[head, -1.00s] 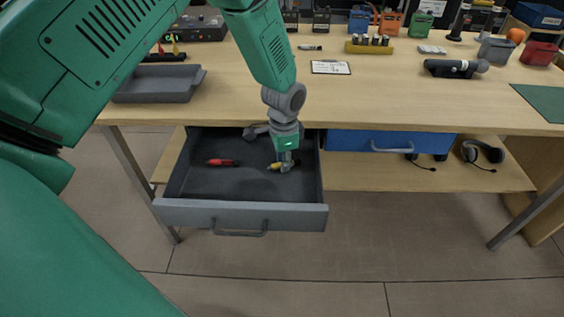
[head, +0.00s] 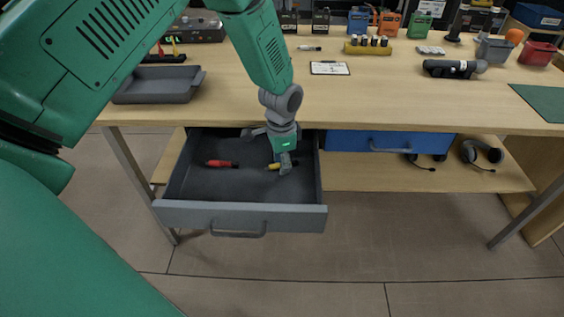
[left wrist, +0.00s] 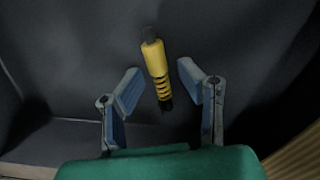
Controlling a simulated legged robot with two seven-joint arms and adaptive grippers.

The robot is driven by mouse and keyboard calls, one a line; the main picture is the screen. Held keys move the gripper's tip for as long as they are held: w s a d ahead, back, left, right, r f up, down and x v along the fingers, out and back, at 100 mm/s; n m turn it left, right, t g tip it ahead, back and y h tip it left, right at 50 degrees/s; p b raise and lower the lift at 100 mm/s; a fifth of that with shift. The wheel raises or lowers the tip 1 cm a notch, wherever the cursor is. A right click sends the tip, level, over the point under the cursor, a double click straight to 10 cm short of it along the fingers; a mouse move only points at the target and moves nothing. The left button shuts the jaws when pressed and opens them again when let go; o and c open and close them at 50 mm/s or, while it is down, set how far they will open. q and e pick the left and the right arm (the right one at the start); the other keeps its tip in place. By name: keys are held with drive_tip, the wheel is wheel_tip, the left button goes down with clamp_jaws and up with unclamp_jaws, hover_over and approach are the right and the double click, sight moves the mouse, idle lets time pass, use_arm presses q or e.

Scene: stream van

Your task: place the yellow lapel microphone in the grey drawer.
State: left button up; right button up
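The grey drawer (head: 240,214) is pulled out under the workbench. The yellow lapel microphone (head: 273,166) lies inside it, on the right side, partly hidden by my gripper in the head view. In the left wrist view the yellow microphone (left wrist: 156,68), with dark ends, lies on the dark drawer floor between and beyond the fingers. My left gripper (head: 285,166) is down in the drawer; in the left wrist view its two fingers (left wrist: 158,92) are spread apart, with a gap on either side of the microphone. My right gripper is not in view.
A red microphone (head: 222,163) lies in the drawer to the left. A closed blue drawer (head: 390,142) is to the right, above a lower shelf with headsets (head: 482,153). A grey tray (head: 158,86) and other gear stand on the bench (head: 400,98).

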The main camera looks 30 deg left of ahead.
sight(280, 163)
use_arm(q)
drive_tip(key=shift+a, duration=0.1)
drive_tip(key=shift+a, duration=0.15)
wheel_tip(280, 163, up, 12)
drive_tip(key=p, duration=0.2)
drive_tip(key=shift+r, duration=0.15)
idle(0.4)
